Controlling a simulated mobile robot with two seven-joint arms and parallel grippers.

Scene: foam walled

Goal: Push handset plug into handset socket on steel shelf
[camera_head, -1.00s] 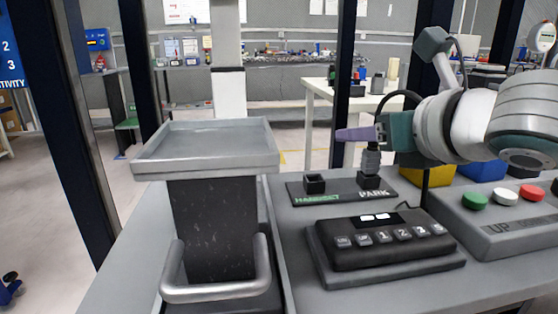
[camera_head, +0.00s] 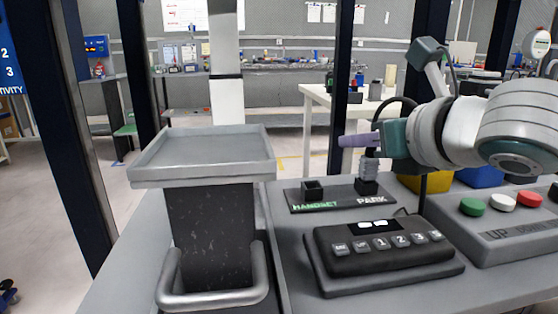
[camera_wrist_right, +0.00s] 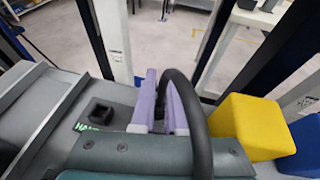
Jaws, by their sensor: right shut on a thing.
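The plug (camera_head: 370,170) is a grey ribbed connector with a black cable (camera_head: 388,103) looping up behind my right gripper (camera_head: 356,140). That gripper has purple fingers and is shut on the plug, which stands upright at the PARK socket (camera_head: 366,188). I cannot tell whether the plug is seated there or just above it. The empty black handset socket (camera_head: 312,190) is to the left, on the same dark plate, with a green HANDSET label. In the right wrist view, the handset socket (camera_wrist_right: 98,112) lies left of the fingers (camera_wrist_right: 160,105); the plug is hidden. My left gripper is out of view.
On the grey shelf (camera_head: 286,250), a black keypad box (camera_head: 380,250) lies in front of the sockets. A button panel (camera_head: 500,220) stands at the right. A raised grey tray (camera_head: 205,150) is at the left. Yellow (camera_head: 428,182) and blue (camera_head: 480,176) bins sit behind.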

